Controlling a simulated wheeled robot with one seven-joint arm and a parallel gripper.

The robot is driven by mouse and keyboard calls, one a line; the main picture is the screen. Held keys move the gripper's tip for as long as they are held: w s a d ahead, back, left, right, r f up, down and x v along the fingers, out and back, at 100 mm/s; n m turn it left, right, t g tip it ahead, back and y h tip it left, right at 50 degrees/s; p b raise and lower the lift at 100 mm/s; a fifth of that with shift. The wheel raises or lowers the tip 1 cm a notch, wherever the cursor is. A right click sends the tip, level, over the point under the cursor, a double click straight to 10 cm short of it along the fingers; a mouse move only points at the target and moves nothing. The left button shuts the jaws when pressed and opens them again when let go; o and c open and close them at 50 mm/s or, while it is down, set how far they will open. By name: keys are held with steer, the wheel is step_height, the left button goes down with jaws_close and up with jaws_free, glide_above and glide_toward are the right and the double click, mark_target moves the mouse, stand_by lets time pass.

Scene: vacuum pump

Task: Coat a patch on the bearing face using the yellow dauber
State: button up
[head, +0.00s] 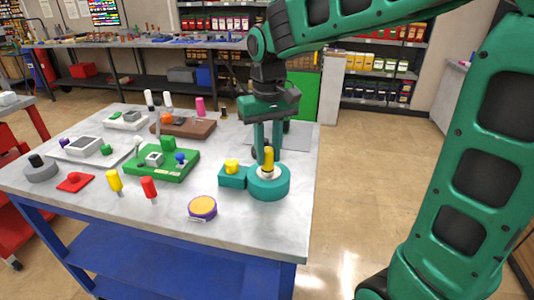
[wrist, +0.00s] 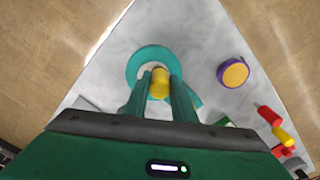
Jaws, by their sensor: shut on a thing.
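The yellow dauber (head: 268,159) is upright between the fingers of my gripper (head: 267,150), which is shut on it. In the wrist view the dauber (wrist: 160,84) shows between the two teal fingers of my gripper (wrist: 158,86). Directly below is a round teal housing (head: 268,189) with a pale face inside its ring, which I take as the bearing face. The teal ring (wrist: 138,60) also shows in the wrist view. The dauber's lower end is at the pale face; I cannot tell whether it touches. The dauber and fingers hide part of the face.
A teal block with a yellow knob (head: 232,167) adjoins the housing on the left. A purple round tin with an orange top (head: 202,207) lies near the front edge. Yellow (head: 114,181) and red (head: 149,188) handled tools stand left. A green fixture (head: 160,165) is behind them.

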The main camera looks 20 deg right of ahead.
steer(key=shift+a+r, duration=0.1)
steer(key=shift+r, duration=3.45)
